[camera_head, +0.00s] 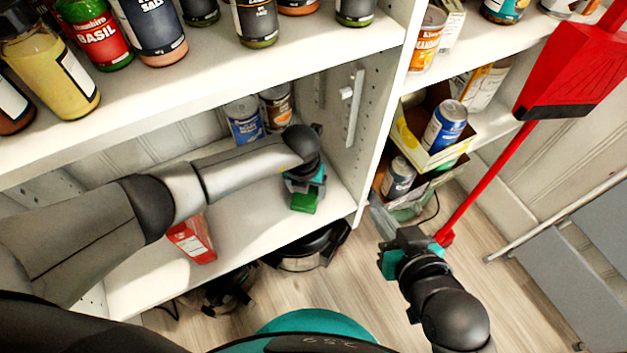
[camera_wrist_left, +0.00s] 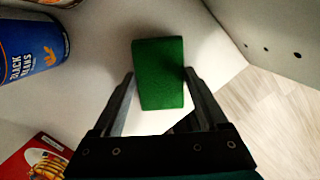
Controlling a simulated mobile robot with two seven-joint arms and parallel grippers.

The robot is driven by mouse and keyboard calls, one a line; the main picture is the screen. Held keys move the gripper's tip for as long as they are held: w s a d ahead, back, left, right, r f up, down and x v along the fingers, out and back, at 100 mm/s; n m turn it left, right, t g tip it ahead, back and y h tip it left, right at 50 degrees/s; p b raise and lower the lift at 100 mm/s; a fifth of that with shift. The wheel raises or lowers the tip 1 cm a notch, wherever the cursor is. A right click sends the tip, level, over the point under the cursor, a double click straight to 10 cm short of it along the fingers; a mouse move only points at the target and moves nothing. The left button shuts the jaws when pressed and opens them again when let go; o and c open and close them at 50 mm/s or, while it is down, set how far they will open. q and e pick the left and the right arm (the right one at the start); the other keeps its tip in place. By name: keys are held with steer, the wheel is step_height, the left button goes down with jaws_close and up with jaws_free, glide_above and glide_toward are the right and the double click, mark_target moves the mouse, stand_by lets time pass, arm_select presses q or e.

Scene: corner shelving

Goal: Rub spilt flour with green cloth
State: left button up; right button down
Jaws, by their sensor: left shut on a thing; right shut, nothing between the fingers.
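The green cloth (camera_head: 304,203) is a small block-like piece at the lower white shelf (camera_head: 262,218), near its right end. My left gripper (camera_head: 303,190) is shut on it from above. In the left wrist view the cloth (camera_wrist_left: 158,70) sits between the two fingers (camera_wrist_left: 158,88), over the white shelf surface. I cannot tell whether the cloth touches the shelf. No spilt flour can be made out against the white shelf. My right gripper (camera_head: 387,222) is shut and empty, out in front of the corner, right of the shelf's upright panel.
A blue can (camera_head: 243,121) and a brown-labelled can (camera_head: 276,107) stand behind my left arm. A red box (camera_head: 192,240) is at the shelf's front. Jars line the shelf above. Dark round objects lie beneath the shelf.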

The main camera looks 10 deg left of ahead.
mark_target(285, 206)
arm_select(q)
steer(key=shift+s+a+f+p, duration=0.1)
steer(key=shift+s+a+p, duration=0.7)
steer(key=shift+a, duration=0.35)
steer(key=shift+s+a+f+p, duration=0.1)
steer(key=shift+s+a+p, duration=0.65)
steer(key=shift+a, duration=0.35)
steer(key=shift+s+a, duration=0.15)
steer(key=shift+a, duration=0.1)
